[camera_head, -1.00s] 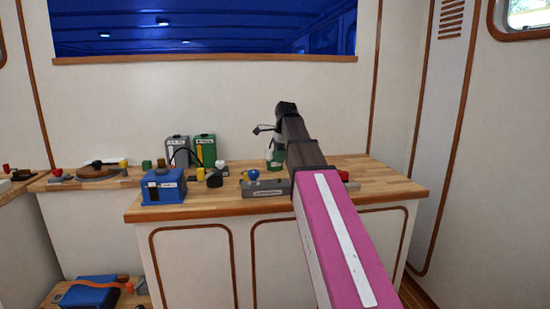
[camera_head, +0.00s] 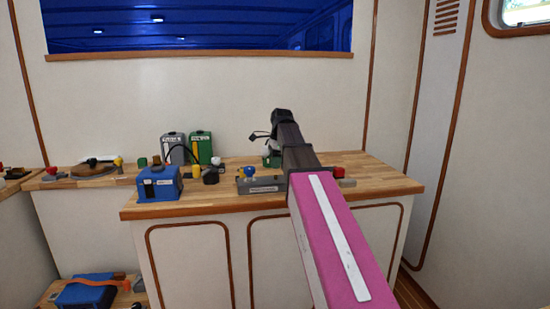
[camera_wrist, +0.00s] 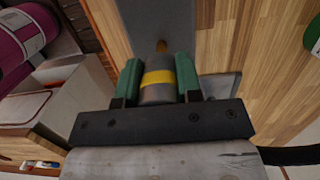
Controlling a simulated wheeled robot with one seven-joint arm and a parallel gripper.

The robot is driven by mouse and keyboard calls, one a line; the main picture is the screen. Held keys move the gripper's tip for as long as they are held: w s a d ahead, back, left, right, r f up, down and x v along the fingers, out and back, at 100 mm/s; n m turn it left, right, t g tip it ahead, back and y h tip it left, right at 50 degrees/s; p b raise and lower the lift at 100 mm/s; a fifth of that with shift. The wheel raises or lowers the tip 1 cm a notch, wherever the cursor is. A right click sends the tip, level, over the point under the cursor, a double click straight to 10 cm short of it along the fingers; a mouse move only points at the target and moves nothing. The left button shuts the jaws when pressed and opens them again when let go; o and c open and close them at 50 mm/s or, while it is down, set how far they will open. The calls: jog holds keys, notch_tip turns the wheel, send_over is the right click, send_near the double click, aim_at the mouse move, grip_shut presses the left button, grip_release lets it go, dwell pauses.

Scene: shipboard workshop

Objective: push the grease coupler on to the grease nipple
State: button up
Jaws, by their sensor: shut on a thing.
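The grease coupler (camera_wrist: 158,92) is a grey cylinder with a yellow band. My gripper (camera_wrist: 160,84), with green fingers, is shut around it in the wrist view. A small brass grease nipple (camera_wrist: 161,46) shows just past the coupler's far end, against a dark grey block (camera_wrist: 152,20). The coupler looks roughly in line with the nipple; I cannot tell whether they touch. In the head view my gripper (camera_head: 271,159) is low over the right part of the workbench, and my arm hides the coupler and nipple.
On the wooden workbench (camera_head: 385,181) are a blue box (camera_head: 159,186), grey (camera_head: 174,149) and green (camera_head: 201,150) containers, and a grey block with a blue knob (camera_head: 262,185). A red item (camera_head: 338,172) shows right of my arm. The bench's right end is clear.

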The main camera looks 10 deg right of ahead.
jog(key=shift+f, duration=0.95)
jog(key=shift+f, duration=1.45)
dwell(0.8)
jog(key=o, duration=1)
jog(key=r, duration=0.3)
jog(key=d+r, duration=0.1)
jog(key=r, duration=0.6)
jog(key=shift+d+r, duration=0.3)
jog(key=shift+r, duration=0.05)
jog(key=shift+s, duration=0.1)
